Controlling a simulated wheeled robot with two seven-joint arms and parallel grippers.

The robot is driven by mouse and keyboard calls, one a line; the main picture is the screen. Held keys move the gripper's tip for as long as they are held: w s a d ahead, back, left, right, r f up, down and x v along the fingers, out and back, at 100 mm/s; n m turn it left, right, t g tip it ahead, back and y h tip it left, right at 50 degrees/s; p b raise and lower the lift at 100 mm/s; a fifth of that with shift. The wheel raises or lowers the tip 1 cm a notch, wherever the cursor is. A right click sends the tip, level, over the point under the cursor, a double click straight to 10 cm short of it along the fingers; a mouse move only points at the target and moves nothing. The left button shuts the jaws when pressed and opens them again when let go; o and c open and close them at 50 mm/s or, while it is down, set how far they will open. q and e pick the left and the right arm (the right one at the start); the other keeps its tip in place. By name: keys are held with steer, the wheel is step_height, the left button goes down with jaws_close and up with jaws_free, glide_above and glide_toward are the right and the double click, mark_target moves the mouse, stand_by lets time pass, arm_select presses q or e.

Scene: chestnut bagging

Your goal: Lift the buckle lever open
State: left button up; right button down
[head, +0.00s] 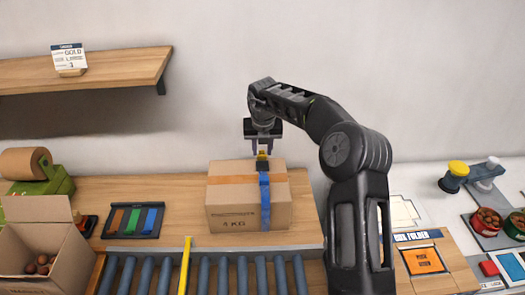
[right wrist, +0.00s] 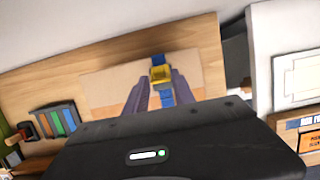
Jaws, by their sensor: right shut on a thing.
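A closed cardboard box (head: 232,213) stands on the wooden bench, with orange tape across its top and a blue strap (head: 265,205) running over the top and down the front. A yellow buckle lever (head: 262,157) sits on the strap at the box top; it also shows in the right wrist view (right wrist: 160,74). The lever's exact angle is hard to tell. My left gripper is out of view.
A roller conveyor (head: 205,275) with a yellow bar (head: 185,265) runs along the front. An open carton (head: 45,250) with chestnuts stands at the left, near a tray of coloured strips (head: 134,221). Bowls of chestnuts (head: 486,220) stand at the right. A shelf (head: 110,70) hangs upper left.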

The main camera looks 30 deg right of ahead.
steer(key=shift+w+r, duration=0.1)
stand_by(0.4)
steer(key=c, duration=1.3)
jaws_free()
steer(key=b+v, duration=0.1)
steer(key=v, duration=0.6)
steer(key=shift+r, duration=0.4)
steer(key=shift+f, duration=0.1)
